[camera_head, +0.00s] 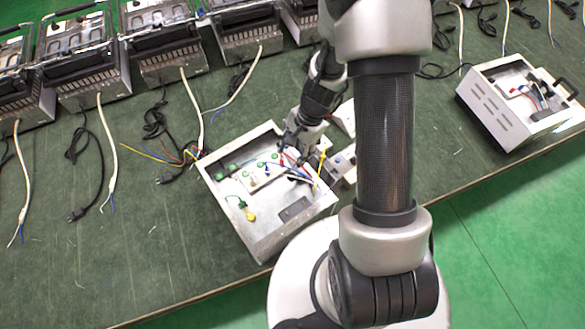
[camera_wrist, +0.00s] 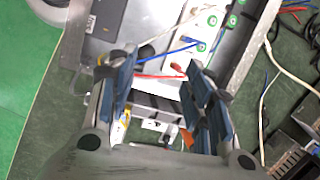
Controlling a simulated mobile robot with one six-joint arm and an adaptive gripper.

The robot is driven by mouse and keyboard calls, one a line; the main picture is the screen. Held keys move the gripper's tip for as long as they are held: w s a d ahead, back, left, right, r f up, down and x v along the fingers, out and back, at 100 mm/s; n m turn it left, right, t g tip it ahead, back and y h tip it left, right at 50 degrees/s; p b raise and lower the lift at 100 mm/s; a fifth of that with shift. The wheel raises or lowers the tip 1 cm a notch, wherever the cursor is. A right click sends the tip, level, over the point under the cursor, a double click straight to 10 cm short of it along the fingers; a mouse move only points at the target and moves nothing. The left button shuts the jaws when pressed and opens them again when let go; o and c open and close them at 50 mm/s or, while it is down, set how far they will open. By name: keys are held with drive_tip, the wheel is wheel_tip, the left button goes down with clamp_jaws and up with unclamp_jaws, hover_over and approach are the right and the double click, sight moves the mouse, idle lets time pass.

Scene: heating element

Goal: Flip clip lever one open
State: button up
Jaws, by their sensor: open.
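An open white metal box (camera_head: 217,200) lies on the green table in the head view, with wires and round green parts inside. My gripper (camera_head: 292,142) is over its far right edge. In the wrist view my gripper (camera_wrist: 158,78) is open, its blue-padded fingers on either side of a red wire (camera_wrist: 158,76) and a blue wire (camera_wrist: 180,48). A white block with a small red-orange part (camera_wrist: 178,68) shows between the fingertips. A small orange piece (camera_wrist: 187,138) shows lower, between the fingers. I cannot tell which part is clip lever one, or whether the fingers touch anything.
Several metal appliances (camera_head: 85,65) with cords line the table's back. Another open white box (camera_head: 500,105) is at right. Loose cables (camera_head: 105,150) lie left of the near box. The table (camera_head: 120,260) is clear at the front left.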

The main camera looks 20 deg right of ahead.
sight(292, 175)
drive_tip(key=s+r+t+h, duration=0.1)
drive_tip(key=s+r+h, duration=0.1)
drive_tip(key=s+r, duration=0.1)
drive_tip(key=f+b, duration=0.4)
drive_tip(key=f, duration=0.1)
drive_tip(key=w+f+b, duration=0.1)
drive_tip(key=f+b, duration=0.3)
drive_tip(key=f, duration=0.2)
drive_tip(key=w+a+f+b, duration=0.1)
drive_tip(key=f+b, duration=0.4)
drive_tip(key=f, duration=0.1)
drive_tip(key=shift+w, duration=0.1)
clamp_jaws()
idle(0.4)
